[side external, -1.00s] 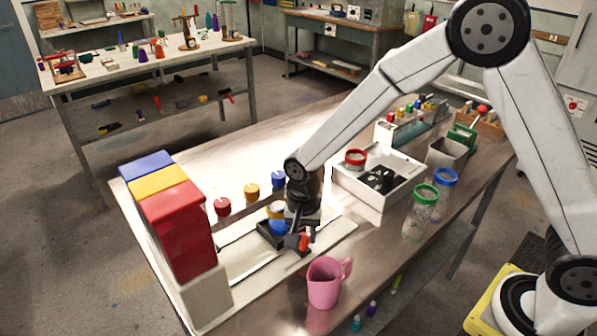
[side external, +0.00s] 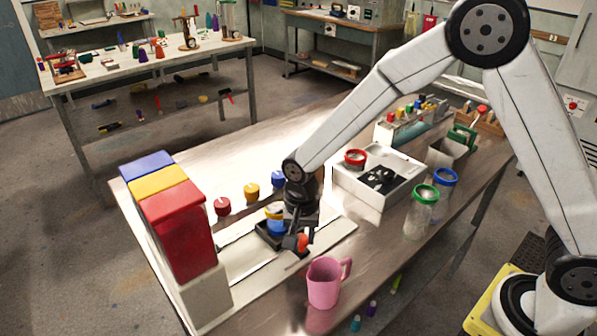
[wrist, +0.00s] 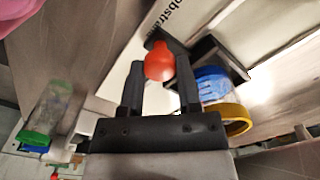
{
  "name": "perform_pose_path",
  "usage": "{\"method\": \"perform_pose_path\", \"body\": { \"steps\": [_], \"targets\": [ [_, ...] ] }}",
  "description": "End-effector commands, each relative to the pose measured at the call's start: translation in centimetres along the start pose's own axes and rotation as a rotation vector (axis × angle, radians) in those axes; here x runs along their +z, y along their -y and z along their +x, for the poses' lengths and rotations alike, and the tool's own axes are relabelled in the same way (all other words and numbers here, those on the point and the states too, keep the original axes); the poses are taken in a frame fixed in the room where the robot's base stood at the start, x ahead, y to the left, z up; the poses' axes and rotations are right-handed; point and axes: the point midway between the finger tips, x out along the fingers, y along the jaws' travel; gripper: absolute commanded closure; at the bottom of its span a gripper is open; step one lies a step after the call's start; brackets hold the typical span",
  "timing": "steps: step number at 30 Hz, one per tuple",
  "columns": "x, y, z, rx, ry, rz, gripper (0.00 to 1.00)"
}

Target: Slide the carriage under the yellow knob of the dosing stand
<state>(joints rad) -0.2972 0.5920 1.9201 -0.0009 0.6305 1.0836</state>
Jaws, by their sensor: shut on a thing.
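The black carriage (side external: 264,234) sits on the pale track and carries a jar with blue contents and a yellow rim (side external: 275,213); the jar also shows in the wrist view (wrist: 214,88). My gripper (side external: 299,240) is shut on the carriage's orange-red handle knob (wrist: 160,62), which sits between the two fingers. The dosing stand has red (side external: 180,235), yellow (side external: 158,181) and blue (side external: 147,165) blocks. Its red knob (side external: 222,206), yellow knob (side external: 251,192) and blue knob (side external: 278,179) stand in a row behind the track. The jar appears nearest the blue knob; exact alignment is unclear.
A pink jug (side external: 324,283) stands close in front of the track. A white tray (side external: 362,196) with a red-rimmed jar is to the right, with green-lidded (side external: 420,212) and blue-lidded (side external: 446,185) jars beside it. The track (side external: 239,262) left of the carriage looks clear.

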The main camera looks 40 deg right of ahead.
Motion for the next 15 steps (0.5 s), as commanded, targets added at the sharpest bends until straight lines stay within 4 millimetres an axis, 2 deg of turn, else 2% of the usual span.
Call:
{"method": "perform_pose_path", "body": {
  "steps": [9,15],
  "targets": [
    [3.4,3.5,-0.1,-0.004,-0.001,-0.005,1.00],
    [4.3,4.4,-0.1,-0.003,0.000,-0.001,1.00]
  ]
}}
